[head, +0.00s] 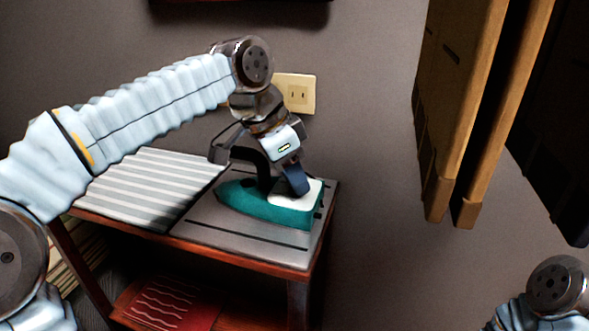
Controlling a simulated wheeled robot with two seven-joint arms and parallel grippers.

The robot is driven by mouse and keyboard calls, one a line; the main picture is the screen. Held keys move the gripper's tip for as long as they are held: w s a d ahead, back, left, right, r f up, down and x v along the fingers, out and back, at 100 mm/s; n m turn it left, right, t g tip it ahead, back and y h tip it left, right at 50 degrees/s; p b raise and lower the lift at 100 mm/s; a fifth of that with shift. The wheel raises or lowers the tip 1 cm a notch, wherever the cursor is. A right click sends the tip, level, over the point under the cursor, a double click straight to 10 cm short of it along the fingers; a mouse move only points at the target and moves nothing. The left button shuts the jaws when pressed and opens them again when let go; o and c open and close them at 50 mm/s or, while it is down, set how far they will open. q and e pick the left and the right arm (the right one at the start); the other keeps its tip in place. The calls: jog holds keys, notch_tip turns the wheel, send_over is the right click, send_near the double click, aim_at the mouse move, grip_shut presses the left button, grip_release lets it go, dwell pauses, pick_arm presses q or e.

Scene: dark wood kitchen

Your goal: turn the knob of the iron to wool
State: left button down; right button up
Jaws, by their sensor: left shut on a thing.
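A teal and white iron (268,208) with a dark handle lies on a grey surface on top of a small wooden table. My left gripper (292,182) comes down from above onto the iron's top, near the white rear part. It is shut on a part of the iron, which looks to be the knob. The fingers hide the knob and its markings, so I cannot read its setting. My right gripper is out of view; only part of my right arm shows at the lower right corner.
A striped grey and white cloth (150,185) lies left of the iron on the table (262,266). A red patterned cloth (172,303) lies on the lower shelf. A wall outlet (298,93) is behind. Wooden panels (470,110) hang at the right.

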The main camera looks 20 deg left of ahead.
pick_arm(q)
jog(key=shift+m+g+p, duration=0.3)
jog(key=shift+m, duration=0.6)
jog(key=c, duration=0.9)
grip_release()
jog(key=v, duration=1.3)
jog(key=shift+a+r, duration=0.35)
